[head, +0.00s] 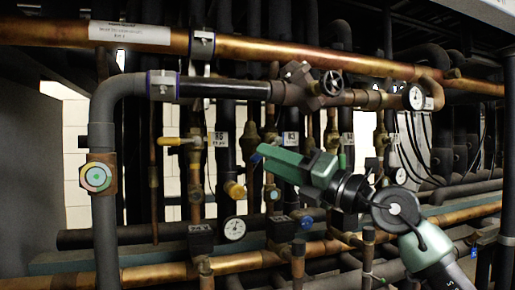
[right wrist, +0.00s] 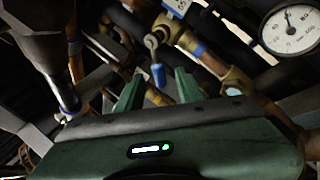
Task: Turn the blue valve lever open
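The blue valve lever (right wrist: 158,75) shows in the right wrist view as a short blue grip hanging from a metal stem on a brass valve (right wrist: 170,32). My right gripper (right wrist: 157,82) is open, with one green finger to each side of the lever in that picture. I cannot tell whether the grip is between the fingertips or just beyond them; no contact shows. In the head view my right gripper (head: 264,153) reaches left into the pipes, and a small blue bit (head: 256,158) shows at its tip. My left gripper is not in view.
A large dark pipe (head: 102,130) and copper pipes (head: 250,50) frame the rack. A valve with a handwheel (head: 332,83) sits above my right gripper. A yellow lever (head: 175,141) and a dial gauge (head: 234,229) are nearby. Clearance among the pipes is tight.

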